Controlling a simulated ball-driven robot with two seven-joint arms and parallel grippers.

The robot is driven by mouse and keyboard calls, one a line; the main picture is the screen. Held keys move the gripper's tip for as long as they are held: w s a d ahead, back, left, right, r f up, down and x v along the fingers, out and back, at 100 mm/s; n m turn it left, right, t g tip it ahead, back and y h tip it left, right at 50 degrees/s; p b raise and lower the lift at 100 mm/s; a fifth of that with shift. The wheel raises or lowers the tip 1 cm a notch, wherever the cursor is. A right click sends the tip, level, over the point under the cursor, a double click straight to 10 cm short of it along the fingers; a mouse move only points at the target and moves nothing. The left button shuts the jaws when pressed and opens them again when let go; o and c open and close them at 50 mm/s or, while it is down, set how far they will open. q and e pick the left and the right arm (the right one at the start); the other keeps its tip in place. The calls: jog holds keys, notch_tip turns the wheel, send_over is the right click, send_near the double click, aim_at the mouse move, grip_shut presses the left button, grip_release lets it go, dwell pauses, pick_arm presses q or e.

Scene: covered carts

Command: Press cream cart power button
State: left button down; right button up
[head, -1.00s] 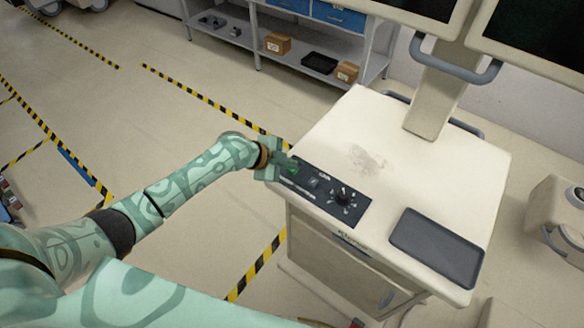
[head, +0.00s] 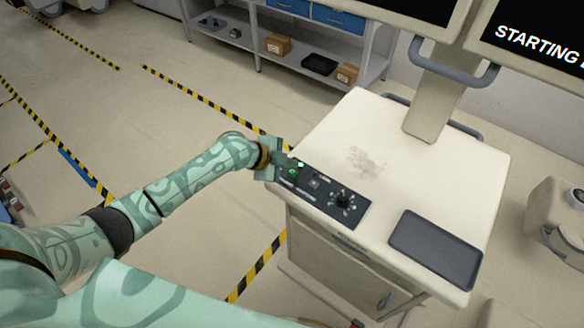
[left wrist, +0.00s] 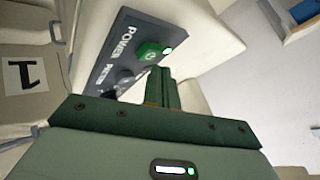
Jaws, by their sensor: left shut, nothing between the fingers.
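The cream cart (head: 320,140) stands at centre right with a dark control panel (head: 322,196) along its near left edge. The green power button (head: 292,173) is at the panel's far left end, with a lit light beside it. In the left wrist view the button (left wrist: 149,51) sits next to the word POWER, its light glowing. My left gripper (head: 284,166) is shut and empty at that end of the panel; its fingertips (left wrist: 161,72) are close to the button. I cannot tell whether they touch it. My right gripper is not in view.
A screen (head: 535,40) at top right reads STARTING. A grey tray (head: 437,247) lies on the cart top, with a knob (head: 342,201) on the panel. A shelf with boxes (head: 278,44) stands behind. The floor to the left is mostly clear.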

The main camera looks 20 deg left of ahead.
aim_at(289, 173)
pick_arm(q)
notch_tip(289, 173, up, 6)
jog(key=p, duration=0.5)
